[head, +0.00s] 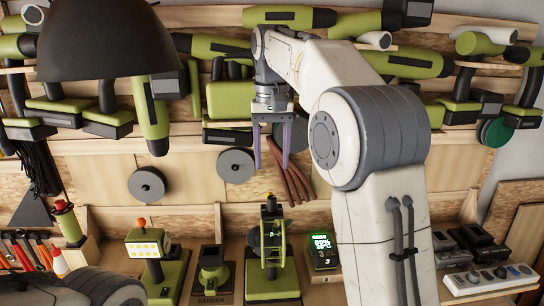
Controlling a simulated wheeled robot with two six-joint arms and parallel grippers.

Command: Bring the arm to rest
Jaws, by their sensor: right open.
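My right arm (385,215) is white with dark grey joints. It rises from the lower right, bends at a large joint and reaches left and back towards the tool wall. My right gripper (271,160) hangs from its end, pointing down, with two thin purple fingers spread apart and nothing between them. It is high above the bench, in front of the wall in the picture. A dark rounded joint of my left arm shows at the lower left corner. My left gripper is out of view.
Green and black power tools fill the wall racks. A lamp shade (105,40) hangs at the upper left. On the bench stand a yellow-lit work light (146,250), a green machine (271,262), a charger with a lit display (322,248) and a power strip (492,278).

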